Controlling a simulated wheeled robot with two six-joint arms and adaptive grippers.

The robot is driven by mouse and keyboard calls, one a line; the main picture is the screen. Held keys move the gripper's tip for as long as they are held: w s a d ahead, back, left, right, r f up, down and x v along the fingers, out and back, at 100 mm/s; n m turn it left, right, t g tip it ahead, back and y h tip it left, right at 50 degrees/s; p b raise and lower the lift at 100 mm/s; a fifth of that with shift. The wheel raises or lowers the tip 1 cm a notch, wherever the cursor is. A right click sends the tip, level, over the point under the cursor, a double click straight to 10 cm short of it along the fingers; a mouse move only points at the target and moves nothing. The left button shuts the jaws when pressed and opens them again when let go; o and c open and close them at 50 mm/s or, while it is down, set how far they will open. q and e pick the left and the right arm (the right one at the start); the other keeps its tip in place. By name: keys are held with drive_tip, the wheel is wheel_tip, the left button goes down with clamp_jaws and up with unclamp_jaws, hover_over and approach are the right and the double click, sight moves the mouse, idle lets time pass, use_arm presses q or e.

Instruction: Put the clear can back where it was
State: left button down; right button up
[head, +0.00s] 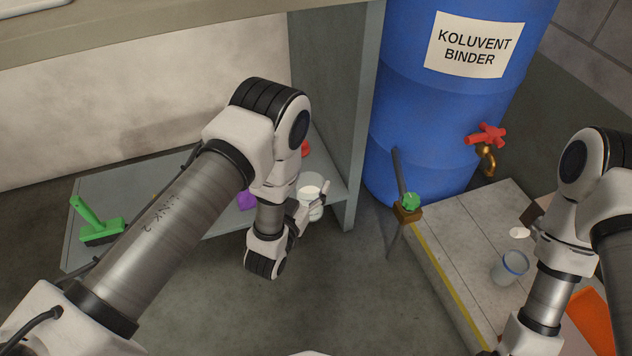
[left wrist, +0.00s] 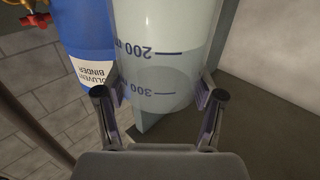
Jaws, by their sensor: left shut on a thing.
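The clear can (head: 312,184) is a see-through vessel with a pale filling, held over the right end of the low grey shelf (head: 160,190). In the left wrist view the can (left wrist: 165,50) fills the upper middle, with dark 200 and 300 marks. My left gripper (head: 316,203) is shut on it, one finger on each side, as the left wrist view also shows (left wrist: 160,100). I cannot tell whether its base touches the shelf. My right arm stands at the right; its fingers are out of view.
A green brush (head: 98,228) and a partly hidden purple thing (head: 246,200) are on the shelf. A blue drum (head: 430,120) with a red-handled tap (head: 486,135) stands right of the shelf's side panel (head: 345,110). A blue-rimmed clear cup (head: 509,269) sits on the pale platform (head: 450,240).

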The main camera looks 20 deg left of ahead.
use_arm(q)
drive_tip(key=shift+s+d+f+h, duration=0.1)
drive_tip(key=shift+d+f+h, duration=0.05)
drive_tip(key=shift+f, duration=0.45)
drive_tip(key=shift+s+d+f+h, duration=0.1)
drive_tip(key=shift+d+f+h, duration=0.05)
drive_tip(key=shift+f, duration=0.4)
drive_tip(key=w+a+f+b, duration=0.2)
drive_tip(key=w+b, duration=0.2)
drive_tip(key=w, duration=0.3)
drive_tip(key=w+a+f+b, duration=0.2)
drive_tip(key=w+a+b, duration=0.1)
drive_tip(key=w+b, duration=0.2)
drive_tip(key=shift+w+a+f+b, duration=0.3)
drive_tip(key=shift+w+a, duration=0.05)
drive_tip(key=shift+w, duration=0.75)
drive_tip(key=shift+c, duration=0.7)
unclamp_jaws()
use_arm(e)
wheel_tip(320, 180, down, 10)
